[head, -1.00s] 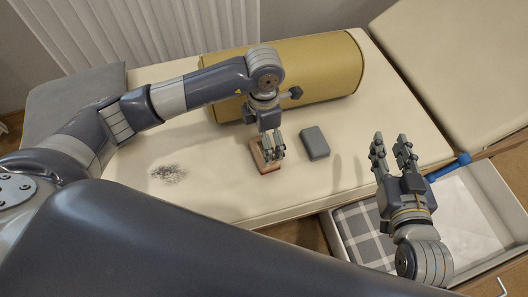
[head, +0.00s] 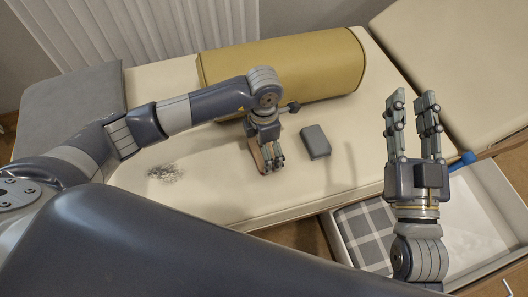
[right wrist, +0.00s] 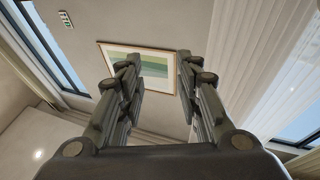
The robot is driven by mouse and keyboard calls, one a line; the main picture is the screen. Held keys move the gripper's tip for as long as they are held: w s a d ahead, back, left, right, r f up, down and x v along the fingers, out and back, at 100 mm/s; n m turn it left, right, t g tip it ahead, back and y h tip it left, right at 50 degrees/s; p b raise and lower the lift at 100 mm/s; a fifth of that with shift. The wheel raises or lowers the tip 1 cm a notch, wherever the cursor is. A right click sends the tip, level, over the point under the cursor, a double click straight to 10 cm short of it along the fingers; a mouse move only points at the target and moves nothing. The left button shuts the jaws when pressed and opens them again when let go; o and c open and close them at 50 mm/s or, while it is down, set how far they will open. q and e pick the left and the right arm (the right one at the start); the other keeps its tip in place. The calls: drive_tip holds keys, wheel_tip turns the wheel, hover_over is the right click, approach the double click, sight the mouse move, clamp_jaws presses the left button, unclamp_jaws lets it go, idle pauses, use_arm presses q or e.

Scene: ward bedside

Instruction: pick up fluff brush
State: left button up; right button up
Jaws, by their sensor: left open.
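The fluff brush, a wooden-brown block (head: 256,156), is on the cream bed top in the head view, mostly hidden behind my left gripper (head: 272,165). That gripper points down over it with its fingers open. I cannot tell whether the fingers touch the brush. My right gripper (head: 414,98) is raised over the front right, fingers pointing up, apart and empty. In the right wrist view its open fingers (right wrist: 158,85) frame only wall and a picture.
A dark grey block (head: 315,142) lies right of the brush. A patch of grey fluff (head: 163,172) lies to the left. A yellow bolster (head: 300,65) lies behind. An open drawer (head: 335,238) with checked cloth (head: 362,232) is at front right.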

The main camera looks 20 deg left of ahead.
use_arm(q)
drive_tip(key=c, duration=0.8)
drive_tip(key=shift+o, duration=0.2)
drive_tip(key=shift+r, duration=0.15)
drive_tip(key=shift+r, duration=0.1)
wheel_tip(320, 180, up, 4)
drive_tip(key=shift+f+p, duration=0.2)
drive_tip(key=shift+p, duration=0.6)
drive_tip(key=s+d, duration=0.2)
drive_tip(key=d, duration=0.2)
drive_tip(key=s+d+p, duration=0.1)
drive_tip(key=s+d, duration=0.2)
drive_tip(key=d, duration=0.2)
drive_tip(key=s+d+r+p, duration=0.1)
drive_tip(key=s+d, duration=0.2)
drive_tip(key=d, duration=0.1)
drive_tip(key=shift+s+d, duration=0.25)
drive_tip(key=shift+d, duration=0.05)
use_arm(e)
drive_tip(key=s+d+f+g+h, duration=0.1)
drive_tip(key=s+f+g, duration=0.1)
drive_tip(key=f+g, duration=0.3)
drive_tip(key=s+d+f+g+h, duration=0.2)
drive_tip(key=f+g, duration=0.2)
drive_tip(key=f, duration=0.7)
drive_tip(key=shift+d+f+g, duration=0.2)
drive_tip(key=shift+f+g, duration=0.1)
drive_tip(key=shift+g, duration=0.1)
